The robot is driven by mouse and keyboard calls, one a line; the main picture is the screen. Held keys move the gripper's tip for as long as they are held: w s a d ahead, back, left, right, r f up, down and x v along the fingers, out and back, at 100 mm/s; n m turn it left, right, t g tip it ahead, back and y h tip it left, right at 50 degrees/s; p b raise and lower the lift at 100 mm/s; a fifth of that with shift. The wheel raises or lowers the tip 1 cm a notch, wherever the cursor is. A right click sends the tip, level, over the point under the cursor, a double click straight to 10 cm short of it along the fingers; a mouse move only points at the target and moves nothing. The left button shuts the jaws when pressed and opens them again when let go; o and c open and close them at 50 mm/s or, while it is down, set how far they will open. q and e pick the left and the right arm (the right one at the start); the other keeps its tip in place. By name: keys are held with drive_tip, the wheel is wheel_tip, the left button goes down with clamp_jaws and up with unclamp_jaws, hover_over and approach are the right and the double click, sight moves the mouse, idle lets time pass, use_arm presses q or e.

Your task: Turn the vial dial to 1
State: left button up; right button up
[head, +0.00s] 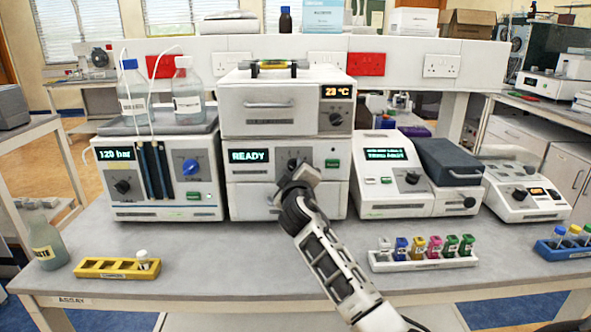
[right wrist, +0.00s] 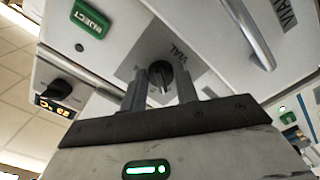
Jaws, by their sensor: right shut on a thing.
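The vial dial (head: 292,163) is a dark round knob on the front of the white middle instrument, right of the lit READY display (head: 250,156). My right gripper (head: 298,174) reaches up to that panel and covers part of the dial. In the right wrist view, the dial (right wrist: 160,75) sits between the two fingers of my right gripper (right wrist: 162,82), beside the printed word VIAL. The gripper is shut on the dial. The number the dial points to is not readable. My left gripper is not in view.
A green INJECT button (right wrist: 91,18) is close to the dial. A drawer handle (right wrist: 250,32) is on the same instrument. A rack of coloured vials (head: 422,260) stands at front right, a yellow rack (head: 100,268) at front left. The bench middle-left is clear.

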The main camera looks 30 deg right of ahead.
drive_tip(key=shift+f+n, duration=0.1)
drive_tip(key=shift+n, duration=0.5)
drive_tip(key=o, duration=1)
drive_tip(key=shift+c, duration=0.2)
drive_tip(key=shift+s, duration=0.15)
drive_tip(key=b+v, duration=0.2)
drive_tip(key=v, duration=1.3)
drive_tip(key=shift+s+a, duration=0.3)
